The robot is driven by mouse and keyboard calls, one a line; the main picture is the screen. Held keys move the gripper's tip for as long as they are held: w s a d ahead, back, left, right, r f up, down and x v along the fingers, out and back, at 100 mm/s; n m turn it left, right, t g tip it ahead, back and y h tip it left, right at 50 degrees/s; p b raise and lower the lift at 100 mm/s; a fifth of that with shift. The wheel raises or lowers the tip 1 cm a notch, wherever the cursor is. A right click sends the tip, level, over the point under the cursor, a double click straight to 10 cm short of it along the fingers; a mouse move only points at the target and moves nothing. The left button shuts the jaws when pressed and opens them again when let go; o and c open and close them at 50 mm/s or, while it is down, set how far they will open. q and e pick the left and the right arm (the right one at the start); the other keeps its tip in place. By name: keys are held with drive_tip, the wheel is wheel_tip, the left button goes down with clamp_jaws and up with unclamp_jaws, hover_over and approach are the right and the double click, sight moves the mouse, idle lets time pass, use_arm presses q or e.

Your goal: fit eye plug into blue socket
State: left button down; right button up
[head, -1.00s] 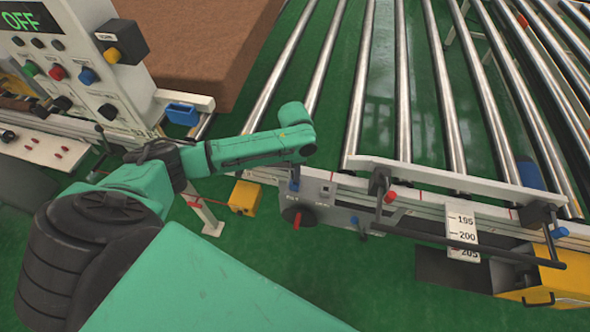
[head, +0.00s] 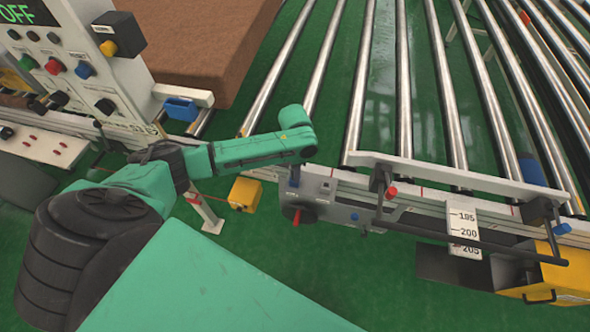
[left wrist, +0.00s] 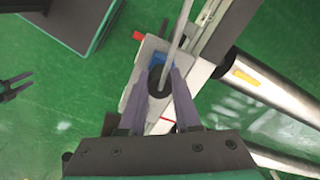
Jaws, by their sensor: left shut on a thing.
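My left gripper (left wrist: 160,100) is shut on a dark round piece, which looks like the eye plug (left wrist: 158,80). A blue part, which looks like the blue socket (left wrist: 158,59), shows just beyond the piece on a grey box (left wrist: 133,92). In the head view a small blue part (head: 293,183) shows at the top of this box (head: 322,190), under the end of my left arm. The arm hides the left gripper's fingers there. I cannot tell whether plug and socket touch.
A roller conveyor (head: 404,90) lies behind the box, with a scale plate (head: 463,232) on its front rail. A control panel (head: 65,60) stands at left, by a brown mattress (head: 205,45).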

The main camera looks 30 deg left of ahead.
use_arm(q)
drive_tip(key=shift+f, duration=0.35)
drive_tip(key=c, duration=0.5)
unclamp_jaws()
drive_tip(key=shift+c, duration=0.2)
wheel_tip(320, 180, up, 14)
drive_tip(key=b, duration=0.1)
drive_tip(key=shift+r, duration=0.25)
